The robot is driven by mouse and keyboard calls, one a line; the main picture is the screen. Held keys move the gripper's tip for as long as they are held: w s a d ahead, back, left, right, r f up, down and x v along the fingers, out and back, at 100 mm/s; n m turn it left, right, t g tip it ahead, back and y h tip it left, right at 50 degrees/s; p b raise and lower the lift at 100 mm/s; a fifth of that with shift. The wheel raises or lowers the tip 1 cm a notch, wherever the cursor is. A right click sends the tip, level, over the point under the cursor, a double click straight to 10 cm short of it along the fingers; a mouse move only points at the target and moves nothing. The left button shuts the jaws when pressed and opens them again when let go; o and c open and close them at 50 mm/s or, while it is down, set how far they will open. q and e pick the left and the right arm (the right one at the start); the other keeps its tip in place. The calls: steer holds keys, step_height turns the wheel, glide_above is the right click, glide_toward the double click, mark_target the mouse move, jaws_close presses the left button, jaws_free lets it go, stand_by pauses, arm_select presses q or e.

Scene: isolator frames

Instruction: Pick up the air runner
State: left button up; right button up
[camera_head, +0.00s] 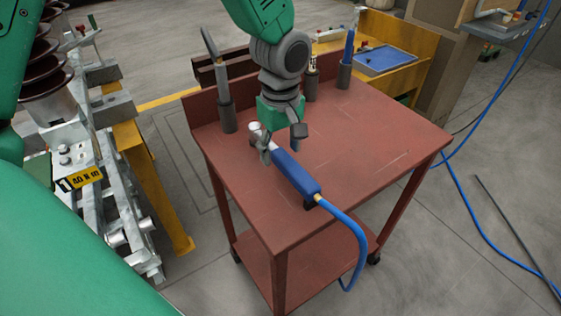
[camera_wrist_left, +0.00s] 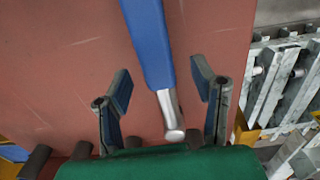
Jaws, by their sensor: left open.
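The air runner (camera_head: 295,172) is a blue-handled tool with a silver head. It lies on the red table (camera_head: 370,135), and a blue hose runs from its handle end over the table's front edge. My left gripper (camera_head: 282,146) is at its silver-head end, pointing down. In the left wrist view the gripper (camera_wrist_left: 162,84) is open, with one finger on each side of the air runner (camera_wrist_left: 151,42), near where blue meets silver. Gaps show between both fingers and the tool, and I cannot tell the exact height. My right gripper is not in view.
Dark upright holders with tools stand along the table's back, one at the left (camera_head: 227,115) and others at the back right. A yellow bench (camera_head: 410,40) with a blue tray is behind. Metal frame equipment (camera_head: 90,185) stands at the left. The table's right part is clear.

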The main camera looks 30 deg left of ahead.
arm_select(q)
steer(key=f, duration=0.2)
steer(key=shift+w+d+f+b, duration=0.1)
steer(key=shift+d+f+b, duration=0.2)
steer(key=shift+d+f, duration=0.1)
steer(key=shift+a, duration=0.3)
jaws_close()
steer(key=shift+r, duration=0.1)
